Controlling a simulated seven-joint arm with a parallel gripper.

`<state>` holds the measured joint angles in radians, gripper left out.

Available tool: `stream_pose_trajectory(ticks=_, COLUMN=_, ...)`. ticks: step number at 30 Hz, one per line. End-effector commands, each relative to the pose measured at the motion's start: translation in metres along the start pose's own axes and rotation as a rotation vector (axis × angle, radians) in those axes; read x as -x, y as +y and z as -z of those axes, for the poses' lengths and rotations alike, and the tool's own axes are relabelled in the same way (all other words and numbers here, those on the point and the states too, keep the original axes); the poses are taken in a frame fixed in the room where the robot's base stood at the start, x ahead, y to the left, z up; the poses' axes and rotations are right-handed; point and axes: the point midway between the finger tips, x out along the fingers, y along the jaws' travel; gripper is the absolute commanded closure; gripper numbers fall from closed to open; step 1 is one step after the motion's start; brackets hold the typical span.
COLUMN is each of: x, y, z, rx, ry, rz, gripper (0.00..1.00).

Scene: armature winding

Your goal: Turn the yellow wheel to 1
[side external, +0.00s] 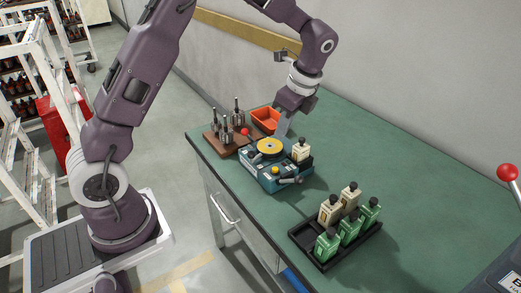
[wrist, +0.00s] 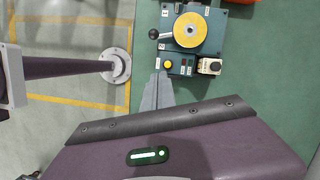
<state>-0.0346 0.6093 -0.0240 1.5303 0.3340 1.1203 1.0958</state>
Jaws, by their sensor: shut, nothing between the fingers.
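The yellow wheel (side external: 270,146) is a flat disc on top of a blue-teal machine (side external: 259,174) on the bench. In the wrist view, the wheel (wrist: 198,38) has a grey centre, and small white labels stand around it; their marks are too small to read. My gripper (side external: 281,132) points down, its fingers appearing just behind the wheel's far edge in the side view. In the wrist view, my gripper (wrist: 158,76) shows its fingers together and empty, below the wheel and beside a yellow button (wrist: 168,63). Contact with the machine cannot be told.
A black-knobbed lever (wrist: 154,34) sticks out beside the wheel. A cream bottle (side external: 301,150) stands at the machine's right end. A wooden stand (side external: 222,148) with metal parts and an orange bin (side external: 265,119) are behind. A black tray (side external: 317,261) holds several bottles.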

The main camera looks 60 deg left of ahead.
Motion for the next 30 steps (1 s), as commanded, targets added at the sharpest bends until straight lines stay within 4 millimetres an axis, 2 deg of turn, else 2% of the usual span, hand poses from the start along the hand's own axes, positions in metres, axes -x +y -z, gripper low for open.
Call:
stream_pose_trajectory(ticks=5, x=-0.011, y=0.000, z=0.000, rx=0.002, ry=0.000, rz=-0.002, gripper=1.00)
stream_pose_trajectory(ticks=18, x=-0.104, y=0.002, z=0.000, rx=0.001, ry=-0.001, rz=-0.004, gripper=1.00)
stream_pose_trajectory(ticks=21, x=-0.110, y=0.001, z=-0.018, rx=0.006, ry=0.000, rz=-0.002, gripper=1.00)
stream_pose_trajectory(ticks=24, x=-0.115, y=0.000, z=-0.028, rx=0.005, ry=0.001, rz=-0.001, gripper=1.00)
stream_pose_trajectory(ticks=30, x=-0.119, y=0.001, z=-0.035, rx=0.002, ry=0.001, rz=0.000, gripper=1.00)
